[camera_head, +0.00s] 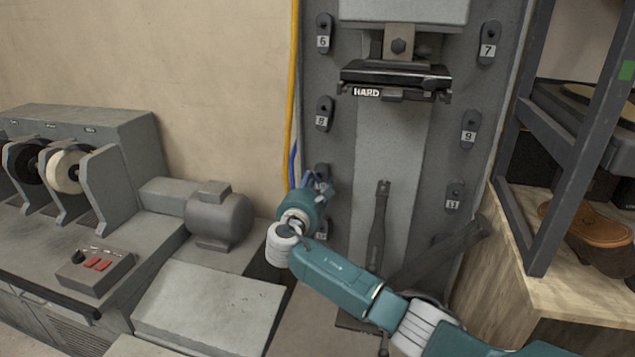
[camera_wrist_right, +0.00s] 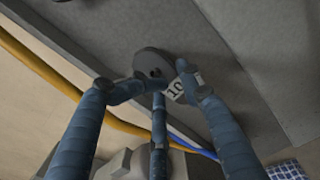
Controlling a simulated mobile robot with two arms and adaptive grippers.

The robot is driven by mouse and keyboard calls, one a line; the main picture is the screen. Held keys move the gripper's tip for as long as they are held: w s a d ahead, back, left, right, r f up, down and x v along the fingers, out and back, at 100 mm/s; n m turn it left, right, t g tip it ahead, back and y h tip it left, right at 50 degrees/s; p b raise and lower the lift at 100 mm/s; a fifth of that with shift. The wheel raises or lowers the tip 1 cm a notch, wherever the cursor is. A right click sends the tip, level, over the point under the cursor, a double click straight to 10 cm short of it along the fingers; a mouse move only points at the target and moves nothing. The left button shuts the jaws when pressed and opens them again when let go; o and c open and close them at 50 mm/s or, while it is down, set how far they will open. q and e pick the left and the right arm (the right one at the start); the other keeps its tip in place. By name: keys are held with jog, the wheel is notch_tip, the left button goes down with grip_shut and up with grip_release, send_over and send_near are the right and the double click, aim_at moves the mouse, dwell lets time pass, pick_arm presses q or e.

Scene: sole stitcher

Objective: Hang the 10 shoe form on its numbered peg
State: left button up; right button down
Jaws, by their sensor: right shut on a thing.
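The 10 shoe form (camera_wrist_right: 150,62) is a small dark, rounded piece with a white label reading 10, seen in the right wrist view. My right gripper (camera_wrist_right: 160,95) has its blue fingers closed around it, against or very near the grey panel (camera_wrist_right: 255,95). In the head view my right gripper (camera_head: 318,186) is at the panel's left edge, below the piece marked 8, and the dark top of the form (camera_head: 321,170) shows just above the fingers. The fingers hide its lower part. I cannot tell whether its peg passes through it. My left gripper is not in view.
Similar dark pieces marked 6 (camera_head: 324,32), 7 (camera_head: 489,42), 8 (camera_head: 324,113), 9 (camera_head: 469,128) and 11 (camera_head: 454,195) are on the panel. A yellow hose (camera_head: 294,95) runs along its left edge. The black HARD bracket (camera_head: 395,78) juts out above. A shelf frame (camera_head: 570,140) stands at right.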

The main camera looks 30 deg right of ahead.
jog(key=shift+d+r, duration=0.15)
jog(key=c, duration=0.9)
grip_release()
jog(key=shift+w, duration=0.1)
jog(key=shift+s, duration=0.2)
